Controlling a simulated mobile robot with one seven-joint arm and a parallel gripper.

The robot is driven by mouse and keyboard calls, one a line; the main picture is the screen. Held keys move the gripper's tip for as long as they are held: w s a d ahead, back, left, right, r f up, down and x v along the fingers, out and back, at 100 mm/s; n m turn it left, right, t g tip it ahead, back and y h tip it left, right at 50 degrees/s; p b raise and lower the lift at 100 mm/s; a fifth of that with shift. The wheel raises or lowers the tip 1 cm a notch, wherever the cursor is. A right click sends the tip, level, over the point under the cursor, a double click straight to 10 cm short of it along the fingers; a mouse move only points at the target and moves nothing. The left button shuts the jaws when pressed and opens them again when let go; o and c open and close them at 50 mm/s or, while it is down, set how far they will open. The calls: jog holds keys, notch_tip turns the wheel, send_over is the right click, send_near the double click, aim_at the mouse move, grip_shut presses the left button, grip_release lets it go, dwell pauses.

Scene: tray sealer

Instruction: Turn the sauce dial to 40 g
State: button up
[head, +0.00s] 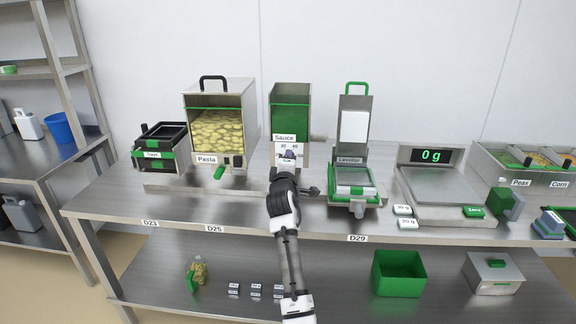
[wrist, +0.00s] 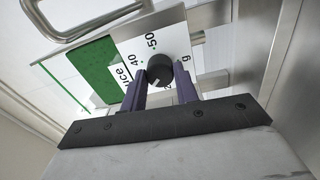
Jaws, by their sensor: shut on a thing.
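The sauce dispenser (head: 290,100) is a steel and green box in the middle of the bench, with a "Sauce" label on its front. Its black round dial (wrist: 160,68) shows in the wrist view on a white plate (wrist: 175,38) printed with "40", "50" and "g"; other marks are partly hidden. My gripper (wrist: 160,84) is shut on the dial, one purple finger on each side. In the head view my gripper (head: 288,160) is at the dispenser front and covers most of the dial. I cannot tell which number the dial points to.
The pasta dispenser (head: 249,110) stands to the left and the leveller (head: 345,150) close to the right. A steel handle or spout (head: 318,138) juts from the dispenser's right side. A scale (head: 440,180) reading "0 g" is farther right.

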jog(key=m+b, duration=0.4)
jog(key=m, duration=1)
jog(key=shift+h, duration=0.4)
jog(key=shift+m, duration=0.3)
jog(key=o, duration=1)
jog(key=shift+s, duration=0.1)
jog(key=s+b, duration=0.1)
jog(key=s, duration=0.6)
jog(key=s+b, duration=0.1)
jog(key=s, duration=0.5)
jog(key=shift+s+a+f, duration=0.15)
jog(key=shift+s, duration=0.2)
